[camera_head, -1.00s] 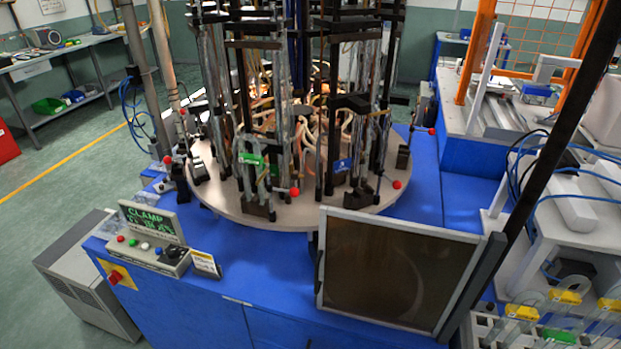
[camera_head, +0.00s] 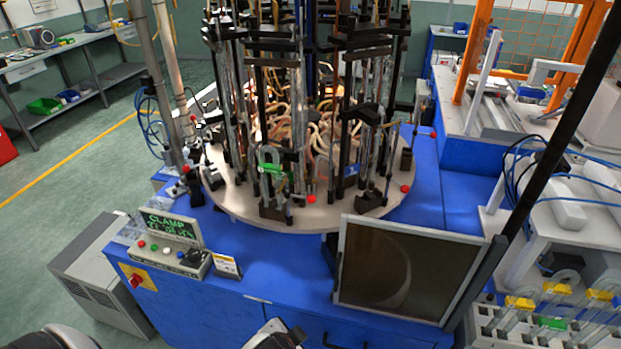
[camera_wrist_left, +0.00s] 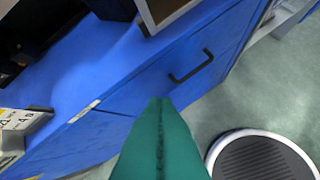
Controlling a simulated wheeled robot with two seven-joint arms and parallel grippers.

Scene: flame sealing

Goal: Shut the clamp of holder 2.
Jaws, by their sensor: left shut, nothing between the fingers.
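The round carousel table (camera_head: 240,205) carries several upright holders with dark clamp parts and red ball-ended levers. One front holder has a green tag (camera_head: 272,168) and a red lever ball (camera_head: 311,199); another has a blue tag (camera_head: 351,170) and a red ball (camera_head: 404,188). I cannot read which is holder 2 or tell its clamp's state. The teal fingers of my left gripper (camera_wrist_left: 160,104) are shut and empty in the left wrist view, in front of the blue cabinet, away from the holders. Part of my arm shows at the head view's bottom edge. My right gripper is not in view.
A console with a green "CLAMP" display (camera_head: 172,229) stands on the blue cabinet top (camera_head: 275,262) at front left. A framed dark panel (camera_head: 408,272) stands at front right. A cabinet handle (camera_wrist_left: 190,66) sticks out near my left fingers. Glass tubes stand at lower right.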

